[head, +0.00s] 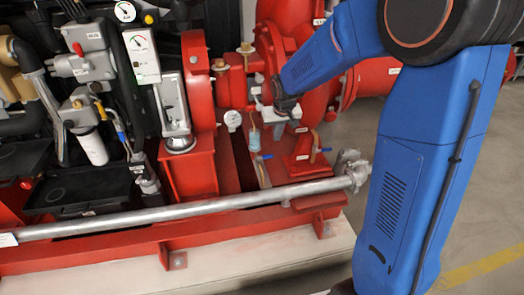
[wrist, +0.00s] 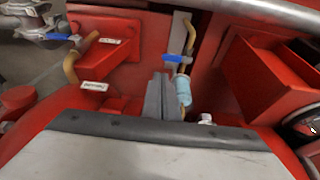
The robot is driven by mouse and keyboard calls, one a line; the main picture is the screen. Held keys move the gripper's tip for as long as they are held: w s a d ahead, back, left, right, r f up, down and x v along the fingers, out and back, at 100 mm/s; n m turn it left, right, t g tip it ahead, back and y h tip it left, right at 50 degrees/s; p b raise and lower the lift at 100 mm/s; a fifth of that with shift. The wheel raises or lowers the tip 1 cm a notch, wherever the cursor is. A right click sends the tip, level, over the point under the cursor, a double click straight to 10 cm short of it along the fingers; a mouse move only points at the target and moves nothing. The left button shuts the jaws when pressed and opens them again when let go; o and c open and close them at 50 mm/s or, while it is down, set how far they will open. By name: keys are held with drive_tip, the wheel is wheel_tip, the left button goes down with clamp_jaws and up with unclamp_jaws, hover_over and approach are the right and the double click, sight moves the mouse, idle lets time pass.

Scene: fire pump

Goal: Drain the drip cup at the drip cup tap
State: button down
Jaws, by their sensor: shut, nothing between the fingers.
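My gripper (head: 290,110) is shut and empty in front of the red pump; its grey fingers also show in the wrist view (wrist: 160,92). Just beyond them in the wrist view is a small pale-blue cup (wrist: 183,90) on a thin brass tube, with a blue lever (wrist: 177,58) behind it. The cup shows in the head view (head: 254,141), below and left of my gripper. A second blue-handled tap (wrist: 66,37) with a brass bent pipe is at the left of the wrist view; in the head view it is by the red pedestal (head: 303,157). Labels are too small to read, so I cannot tell which is the drip cup tap.
A grey horizontal pipe (head: 190,210) runs across the front of the red base frame (head: 150,250). Red box walls (wrist: 265,80) lie right of the cup in the wrist view. Open floor (head: 480,200) is at the right.

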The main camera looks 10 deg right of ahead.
sight(265, 157)
drive_tip(key=shift+w+a+f, duration=0.7)
drive_tip(key=shift+w+a, duration=0.15)
drive_tip(key=shift+f, duration=0.15)
drive_tip(key=x, duration=0.9)
drive_tip(key=shift+f, duration=0.35)
